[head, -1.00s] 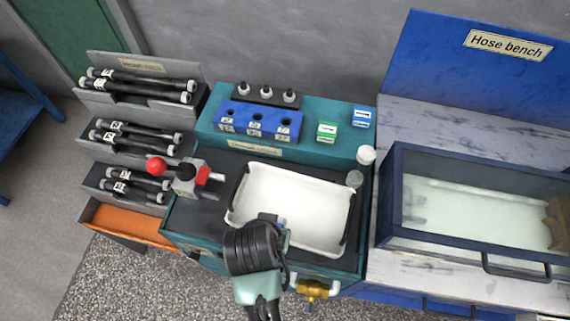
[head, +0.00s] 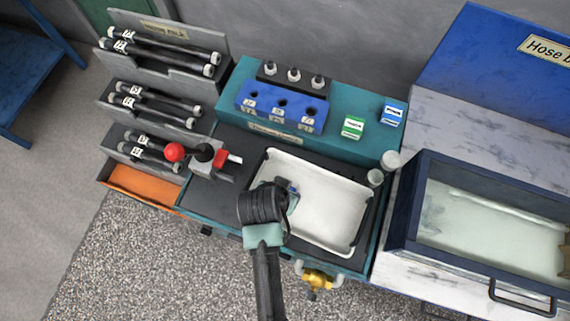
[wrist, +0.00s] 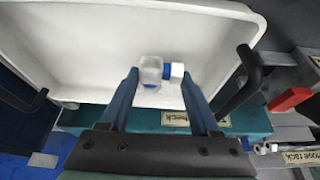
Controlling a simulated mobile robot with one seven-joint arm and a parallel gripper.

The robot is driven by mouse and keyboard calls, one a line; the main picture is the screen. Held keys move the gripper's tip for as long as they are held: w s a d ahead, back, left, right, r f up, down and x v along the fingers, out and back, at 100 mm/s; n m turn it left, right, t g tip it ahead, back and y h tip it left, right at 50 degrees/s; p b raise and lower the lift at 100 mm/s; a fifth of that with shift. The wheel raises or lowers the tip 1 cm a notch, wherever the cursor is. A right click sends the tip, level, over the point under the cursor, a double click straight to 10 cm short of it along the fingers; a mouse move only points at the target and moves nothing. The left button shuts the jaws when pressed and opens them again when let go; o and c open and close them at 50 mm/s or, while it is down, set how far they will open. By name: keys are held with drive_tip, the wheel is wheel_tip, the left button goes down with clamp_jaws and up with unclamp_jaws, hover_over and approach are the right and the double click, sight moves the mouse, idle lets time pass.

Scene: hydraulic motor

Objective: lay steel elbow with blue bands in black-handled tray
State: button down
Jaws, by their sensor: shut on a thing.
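The steel elbow with blue bands (wrist: 152,71) is between the two fingertips of my gripper (wrist: 160,78) in the wrist view. In the head view only a small grey and blue bit of the elbow (head: 292,193) shows past my gripper (head: 287,189). My gripper is shut on the elbow. The white black-handled tray (head: 328,208) lies under it, and its floor (wrist: 100,50) fills much of the wrist view. The elbow is over the left part of the tray. I cannot tell whether it touches the tray floor.
A red-knobbed device (head: 200,156) stands left of the tray. A blue holed block (head: 283,106) and green and blue boxes are behind it. A brass valve (head: 317,280) is at the front. The tray's right side is empty.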

drive_tip(key=shift+w+f, duration=0.1)
drive_tip(key=shift+f, duration=0.75)
drive_tip(key=shift+f, duration=0.2)
drive_tip(key=shift+c, duration=0.6)
unclamp_jaws()
drive_tip(key=shift+r, duration=0.15)
